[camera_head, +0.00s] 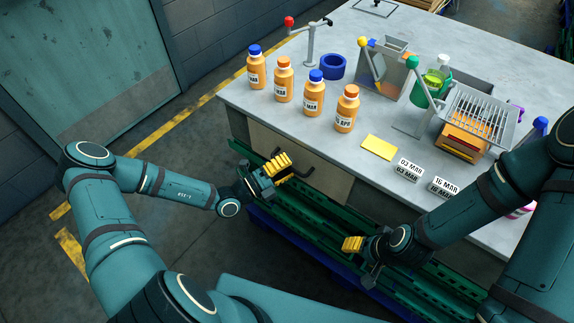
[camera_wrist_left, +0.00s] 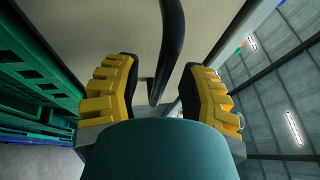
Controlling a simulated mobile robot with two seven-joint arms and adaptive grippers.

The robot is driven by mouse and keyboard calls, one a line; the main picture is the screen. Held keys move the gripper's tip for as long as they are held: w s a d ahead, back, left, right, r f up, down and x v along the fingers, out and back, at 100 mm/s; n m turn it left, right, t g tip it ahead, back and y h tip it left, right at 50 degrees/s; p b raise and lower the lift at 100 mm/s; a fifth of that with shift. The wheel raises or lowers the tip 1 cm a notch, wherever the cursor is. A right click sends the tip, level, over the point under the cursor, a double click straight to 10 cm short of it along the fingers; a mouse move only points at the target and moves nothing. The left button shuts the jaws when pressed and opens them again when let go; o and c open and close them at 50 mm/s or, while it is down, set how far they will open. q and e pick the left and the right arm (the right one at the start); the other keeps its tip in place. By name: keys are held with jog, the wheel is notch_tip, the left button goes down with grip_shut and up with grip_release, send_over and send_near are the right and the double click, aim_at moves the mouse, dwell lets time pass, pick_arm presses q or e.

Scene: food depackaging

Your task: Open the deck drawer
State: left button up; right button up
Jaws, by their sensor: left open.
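The deck drawer shows as a beige front panel (camera_head: 325,188) under the grey tabletop, and it looks closed. It has a dark bar handle (camera_head: 304,174), partly hidden behind my left gripper (camera_head: 284,169). In the left wrist view the panel (camera_wrist_left: 147,60) fills the middle, and the handle (camera_wrist_left: 172,45) runs between the two spread yellow fingers of my left gripper (camera_wrist_left: 165,88). The left gripper is open at the handle; I cannot tell whether either finger touches it. My right gripper (camera_head: 352,244) hangs low in front of the table, away from the drawer; its finger gap is unclear.
On the table (camera_head: 245,95) stand several orange bottles (camera_head: 313,95), a blue ring (camera_head: 333,67), a yellow card (camera_head: 379,148), date labels (camera_head: 408,168) and a wire rack (camera_head: 480,112). Green rails (camera_head: 320,222) run along the table's front, below the drawer.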

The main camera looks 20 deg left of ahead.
pick_arm(q)
grip_shut()
jog(key=shift+s, duration=0.1)
jog(key=s+a+p, duration=0.2)
jog(key=s+a, duration=0.2)
jog(key=s, duration=0.7)
jog(key=s+a+p, duration=0.3)
jog(key=s+a, duration=0.1)
jog(key=s, duration=0.7)
jog(key=shift+s, duration=0.1)
